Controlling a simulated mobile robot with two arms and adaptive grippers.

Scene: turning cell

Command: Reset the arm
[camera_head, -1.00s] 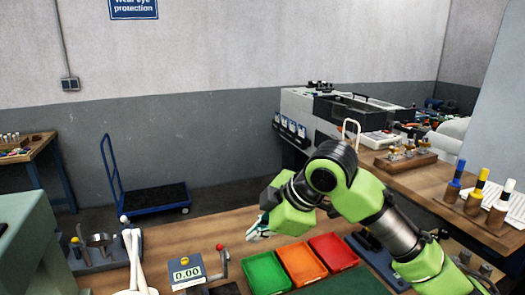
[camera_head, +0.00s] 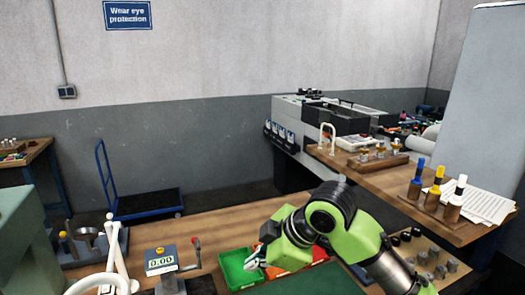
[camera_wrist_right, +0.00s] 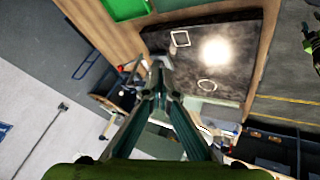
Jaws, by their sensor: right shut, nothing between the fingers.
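My right arm is green and black and comes in from the lower right in the head view. Its right gripper (camera_head: 255,262) hangs over the green tray (camera_head: 234,272), at the left end of the row of trays. The fingers are small there and partly turned away. In the right wrist view the gripper (camera_wrist_right: 159,68) shows its two dark green fingers meeting at the tips, shut with nothing between them. My left gripper is in neither view.
A digital readout box (camera_head: 161,261) and a white jointed piece (camera_head: 118,250) stand left of the trays. Blue, yellow and black-topped pieces (camera_head: 416,178) stand on the right bench. A blue cart (camera_head: 146,203) stands behind.

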